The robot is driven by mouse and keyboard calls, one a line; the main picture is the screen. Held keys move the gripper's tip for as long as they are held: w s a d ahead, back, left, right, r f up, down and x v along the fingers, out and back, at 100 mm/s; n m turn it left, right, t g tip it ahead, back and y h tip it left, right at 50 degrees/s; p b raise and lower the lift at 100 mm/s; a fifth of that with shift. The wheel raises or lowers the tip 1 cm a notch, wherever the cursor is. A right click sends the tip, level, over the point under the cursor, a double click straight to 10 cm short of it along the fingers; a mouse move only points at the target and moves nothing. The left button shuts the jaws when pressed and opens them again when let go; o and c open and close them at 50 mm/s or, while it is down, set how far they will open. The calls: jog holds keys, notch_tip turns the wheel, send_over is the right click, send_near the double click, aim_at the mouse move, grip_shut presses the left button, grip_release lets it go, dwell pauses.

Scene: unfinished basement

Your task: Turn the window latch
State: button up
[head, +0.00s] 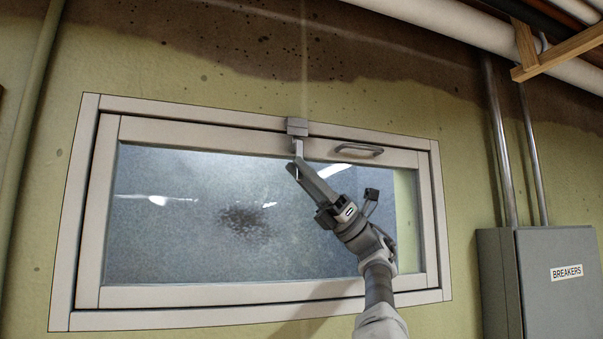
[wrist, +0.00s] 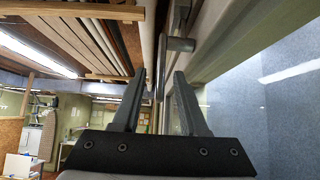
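The window latch (head: 297,127) is a small grey block on the top rail of the window frame, with a short lever (head: 298,147) hanging down from it. In the wrist view, a grey pivot stub (wrist: 180,45) and a thin lever (wrist: 160,70) seen edge-on show just ahead of my fingers. My gripper (head: 294,167) reaches up from the lower right to the lever's lower end. In the wrist view my gripper (wrist: 160,75) has its fingers apart, with the lever's line between their tips. I cannot tell whether either finger touches it.
The closed window's pale frame (head: 75,215) surrounds frosted glass (head: 190,230). A pull handle (head: 357,150) sits on the top rail, right of the latch. A grey breaker box (head: 560,280) and conduits (head: 500,140) are on the right. Pipes (head: 450,22) and timber (head: 560,52) run above.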

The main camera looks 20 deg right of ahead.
jog(key=shift+d+f, duration=0.1)
jog(key=b+v, duration=0.2)
jog(key=v, duration=0.5)
jog(key=shift+d+f, duration=0.1)
dwell(0.6)
